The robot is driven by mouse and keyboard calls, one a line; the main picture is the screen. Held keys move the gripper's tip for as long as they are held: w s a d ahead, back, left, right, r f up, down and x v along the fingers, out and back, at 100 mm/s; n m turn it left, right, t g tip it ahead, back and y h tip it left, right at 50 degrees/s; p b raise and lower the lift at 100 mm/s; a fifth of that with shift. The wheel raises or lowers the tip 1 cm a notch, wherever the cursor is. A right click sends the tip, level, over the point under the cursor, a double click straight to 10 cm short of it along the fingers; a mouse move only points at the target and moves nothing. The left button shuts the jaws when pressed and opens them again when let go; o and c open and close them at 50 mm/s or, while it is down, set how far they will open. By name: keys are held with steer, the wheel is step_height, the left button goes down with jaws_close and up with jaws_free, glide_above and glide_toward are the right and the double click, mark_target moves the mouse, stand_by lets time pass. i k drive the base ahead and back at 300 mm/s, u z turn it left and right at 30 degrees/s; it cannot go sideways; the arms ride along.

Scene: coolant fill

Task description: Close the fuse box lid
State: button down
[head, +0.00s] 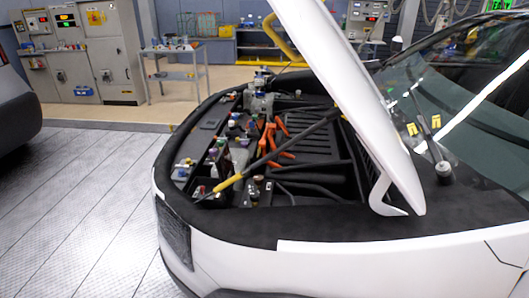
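A white car stands with its hood (350,90) raised over an open engine bay. Inside the bay, a black ribbed cover (312,150) lies at the middle right, and orange cables (270,135) run beside it. Small caps and fittings (217,155) crowd the left side. I cannot tell which part is the fuse box or its lid, at this size and behind the hood and rod. My gripper is not in view.
A dark prop rod with a yellow section (228,183) slants across the bay. The front bumper (215,262) borders the bay. Open plate floor (85,210) lies to the left. A cart (175,70) and grey cabinets (90,60) stand behind.

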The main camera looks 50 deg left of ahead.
mark_target(224, 163)
steer(key=z, duration=0.2)
steer(key=k, duration=1.55)
steer(key=u, duration=1.6)
steer(key=i, duration=0.85)
steer(key=u, duration=0.1)
